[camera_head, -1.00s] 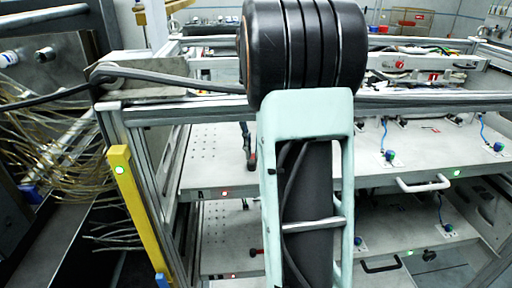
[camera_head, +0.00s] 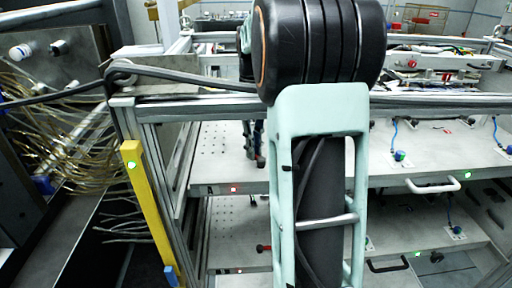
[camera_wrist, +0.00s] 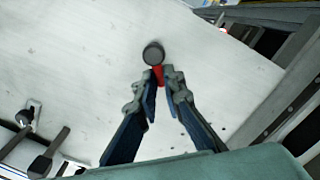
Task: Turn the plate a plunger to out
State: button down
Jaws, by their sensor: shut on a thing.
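A plunger with a round dark grey knob (camera_wrist: 153,54) and a red stem (camera_wrist: 158,76) stands on a pale plate (camera_wrist: 75,55) in the wrist view. My gripper (camera_wrist: 160,80) has its two dark blue fingers close around the red stem, just below the knob. It is shut on the plunger. In the head view my arm covers most of this place; only a dark part of my gripper (camera_head: 257,146) shows beside the arm, above the upper pale plate (camera_head: 212,140). Which way the plunger is set cannot be told.
A lower plate (camera_head: 225,235) carries a red and black plunger (camera_head: 264,249). A yellow post (camera_head: 147,205) stands at the left of the metal frame. A white handle (camera_head: 433,186) sticks out at the right. Black-handled parts (camera_wrist: 40,166) lie at the wrist view's lower left.

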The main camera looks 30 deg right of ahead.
jog(key=shift+s+a+n, duration=0.1)
jog(key=shift+a+n, duration=0.1)
jog(key=shift+n, duration=0.75)
jog(key=shift+s+a+n, duration=0.1)
jog(key=shift+a+n, duration=0.1)
jog(key=shift+n, duration=0.75)
jog(key=c, duration=2)
grip_release()
jog(key=shift+c, duration=0.2)
notch_tip(320, 180, up, 12)
